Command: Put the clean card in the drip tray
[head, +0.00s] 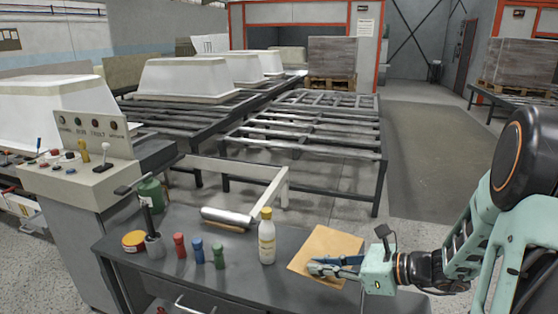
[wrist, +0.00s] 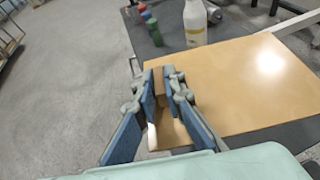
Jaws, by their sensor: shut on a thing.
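A flat tan sheet, which I take to be the card (head: 331,242), is at the right end of the dark workbench. It fills much of the wrist view (wrist: 250,85), with one edge at the bench's edge. My gripper (head: 318,269) is at its near side in the head view. In the wrist view, my blue-padded fingers (wrist: 163,92) are close together with tan material between them, and I am shut on it. The fingers hide part of the sheet there. I cannot tell whether the sheet lies on the bench or is slightly above it. I cannot make out a drip tray.
A control console (head: 88,170) stands left. Roller racks lie behind.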

